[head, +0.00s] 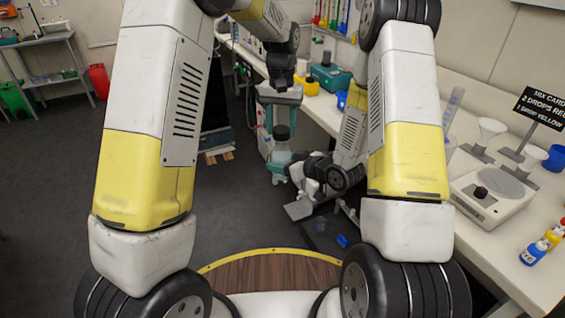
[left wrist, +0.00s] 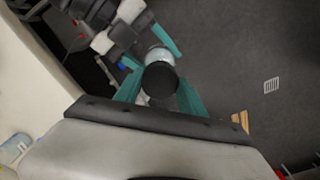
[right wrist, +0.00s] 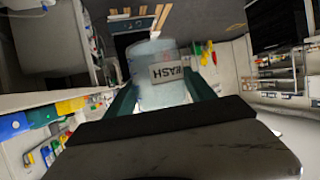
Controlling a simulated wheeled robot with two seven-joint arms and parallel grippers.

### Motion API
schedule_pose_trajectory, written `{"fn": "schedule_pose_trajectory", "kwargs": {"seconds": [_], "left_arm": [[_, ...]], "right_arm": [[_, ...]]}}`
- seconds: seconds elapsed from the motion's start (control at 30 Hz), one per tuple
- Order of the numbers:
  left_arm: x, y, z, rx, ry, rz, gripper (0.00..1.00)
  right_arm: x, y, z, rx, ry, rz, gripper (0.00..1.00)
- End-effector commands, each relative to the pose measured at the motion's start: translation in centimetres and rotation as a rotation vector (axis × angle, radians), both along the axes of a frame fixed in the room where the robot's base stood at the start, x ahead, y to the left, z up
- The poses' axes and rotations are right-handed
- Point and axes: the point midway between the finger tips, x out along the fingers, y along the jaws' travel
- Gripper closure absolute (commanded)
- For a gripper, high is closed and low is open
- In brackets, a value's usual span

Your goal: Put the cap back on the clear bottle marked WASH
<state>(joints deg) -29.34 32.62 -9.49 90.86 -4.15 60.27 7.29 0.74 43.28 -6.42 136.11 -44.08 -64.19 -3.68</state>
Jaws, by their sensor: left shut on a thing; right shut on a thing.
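The clear bottle (head: 281,154) is upright between the fingers of my right gripper (head: 283,167), held off the floor beside the bench. Its WASH label (right wrist: 170,71) shows inverted in the right wrist view, with the bottle body (right wrist: 160,94) between the teal fingers. My left gripper (head: 281,124) is above it, shut on a black cap (head: 281,132). The cap also shows between the teal fingers in the left wrist view (left wrist: 160,79), with part of the bottle (left wrist: 158,53) just behind it. The cap is over the bottle's top; I cannot tell whether they touch.
The white bench (head: 318,110) runs along the right. On it stand a white balance (head: 492,192), a dark sign (head: 540,106), funnels and small dropper bottles (head: 534,252). A shelf unit (head: 42,62) and a red container (head: 98,80) are at the far left. Open floor lies left of the grippers.

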Motion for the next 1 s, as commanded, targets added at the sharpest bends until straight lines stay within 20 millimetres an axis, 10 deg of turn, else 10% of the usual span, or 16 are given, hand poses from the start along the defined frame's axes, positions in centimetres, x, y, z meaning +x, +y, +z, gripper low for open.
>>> {"fn": "schedule_pose_trajectory", "kwargs": {"seconds": [1.0], "left_arm": [[-0.1, 0.0, -1.3, -0.001, 0.0, 0.001, 0.9]], "right_arm": [[0.0, 0.0, 0.1, 0.001, -0.003, 0.0, 1.0]]}}
